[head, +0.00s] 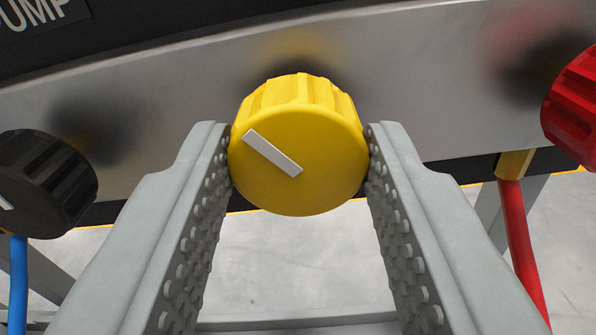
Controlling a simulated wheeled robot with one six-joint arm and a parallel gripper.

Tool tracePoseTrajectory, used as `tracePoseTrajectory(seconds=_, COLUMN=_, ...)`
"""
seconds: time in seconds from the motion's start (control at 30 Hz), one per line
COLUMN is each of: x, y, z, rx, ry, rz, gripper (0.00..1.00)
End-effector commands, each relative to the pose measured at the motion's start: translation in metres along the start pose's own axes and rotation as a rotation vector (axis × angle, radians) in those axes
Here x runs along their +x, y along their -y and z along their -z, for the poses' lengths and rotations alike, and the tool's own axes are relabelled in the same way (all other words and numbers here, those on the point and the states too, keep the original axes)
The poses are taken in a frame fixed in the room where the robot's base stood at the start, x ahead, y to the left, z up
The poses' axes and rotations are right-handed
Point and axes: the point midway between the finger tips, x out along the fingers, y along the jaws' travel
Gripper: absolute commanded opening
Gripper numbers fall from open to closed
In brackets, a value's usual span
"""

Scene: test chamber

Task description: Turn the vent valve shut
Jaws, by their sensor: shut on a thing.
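A yellow ribbed knob (298,150) sits on the front of a metal panel in the middle of the head view. A white pointer bar on its face slants from upper left to lower right. My gripper (298,158) is shut on the yellow knob, with one grey finger touching it on each side. No label for this knob shows, so I cannot tell from the picture whether it is the vent valve.
A black knob (42,183) with a blue hose (18,280) is at the left. A red knob (575,108) is at the right edge, near a red hose (520,240). A partly cut-off label (38,15) reading "PUMP" is at upper left. Grey floor shows below the panel (430,80).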

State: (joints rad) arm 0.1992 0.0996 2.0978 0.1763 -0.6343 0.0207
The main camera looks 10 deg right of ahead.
Motion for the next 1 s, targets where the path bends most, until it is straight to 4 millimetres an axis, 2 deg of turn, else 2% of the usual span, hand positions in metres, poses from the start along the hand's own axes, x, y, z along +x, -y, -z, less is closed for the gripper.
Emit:
tracePoseTrajectory(seconds=0.5, x=-0.0002, y=-0.0009, z=-0.001, rx=0.445, ry=0.001, rz=0.0, gripper=0.14)
tracePoseTrajectory(seconds=0.7, x=-0.0002, y=-0.0011, z=-0.0012, rx=0.554, ry=0.001, rz=-0.001, gripper=0.14)
tracePoseTrajectory(seconds=1.0, x=-0.0003, y=-0.0013, z=-0.0014, rx=0.629, ry=0.002, rz=-0.001, gripper=0.14)
